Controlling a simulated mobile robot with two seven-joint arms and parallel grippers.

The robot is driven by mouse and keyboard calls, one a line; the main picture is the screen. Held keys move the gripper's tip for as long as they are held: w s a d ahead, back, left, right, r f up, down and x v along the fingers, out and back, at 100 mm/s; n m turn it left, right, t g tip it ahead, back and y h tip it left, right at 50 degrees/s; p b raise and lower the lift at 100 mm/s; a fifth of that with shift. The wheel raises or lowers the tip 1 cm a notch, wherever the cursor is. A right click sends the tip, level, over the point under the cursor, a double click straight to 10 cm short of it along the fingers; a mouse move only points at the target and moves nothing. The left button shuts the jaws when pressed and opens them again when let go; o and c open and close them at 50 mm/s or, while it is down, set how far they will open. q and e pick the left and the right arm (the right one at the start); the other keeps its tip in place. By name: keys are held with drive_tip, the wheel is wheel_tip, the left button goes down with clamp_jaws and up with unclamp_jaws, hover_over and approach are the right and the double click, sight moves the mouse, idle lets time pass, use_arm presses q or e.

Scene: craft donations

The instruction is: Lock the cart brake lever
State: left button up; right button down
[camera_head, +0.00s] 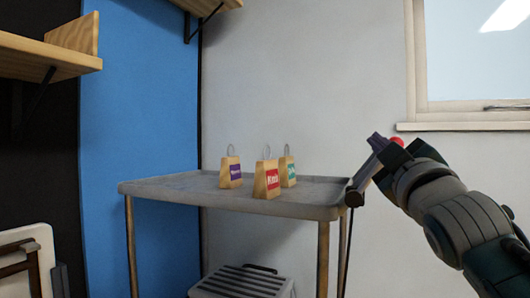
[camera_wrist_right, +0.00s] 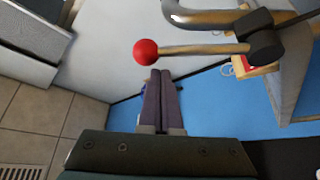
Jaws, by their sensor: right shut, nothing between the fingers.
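The cart (camera_head: 300,199) has a grey tray top on wooden-looking legs and stands against the wall. Its brake lever, a metal rod with a red ball knob (camera_head: 398,141), is at the cart's right end, partly hidden by my right gripper. In the right wrist view the red knob (camera_wrist_right: 146,52) and rod (camera_wrist_right: 205,49) run to a black pivot (camera_wrist_right: 262,38). My right gripper (camera_head: 375,141) is shut and empty beside the knob. In the wrist view its closed fingertips (camera_wrist_right: 161,73) are just below the knob; I cannot tell whether they touch. My left gripper is not in view.
Several small paper bags with coloured labels, one with a red label (camera_head: 267,181), stand on the cart top. A metal handle bar (camera_wrist_right: 205,20) runs close to the lever. A grey slatted crate (camera_head: 240,284) is under the cart. A window sill (camera_head: 460,126) is at the right.

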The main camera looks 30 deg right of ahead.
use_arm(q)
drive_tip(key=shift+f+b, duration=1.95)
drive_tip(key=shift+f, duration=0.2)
use_arm(e)
drive_tip(key=shift+s+d+f+m+g+h, duration=0.1)
drive_tip(key=shift+s+d+f+m+h, duration=0.3)
drive_tip(key=shift+m, duration=0.35)
drive_tip(key=shift+s+d+f+m+g+h, duration=0.1)
drive_tip(key=shift+s+f+m+h, duration=0.2)
drive_tip(key=shift+m+h, duration=0.4)
drive_tip(key=shift+s+d+f+m+g+h, duration=0.1)
drive_tip(key=shift+s+d+f+m+h, duration=0.25)
drive_tip(key=shift+m, duration=0.5)
drive_tip(key=shift+w+f, duration=0.1)
drive_tip(key=shift+w, duration=0.05)
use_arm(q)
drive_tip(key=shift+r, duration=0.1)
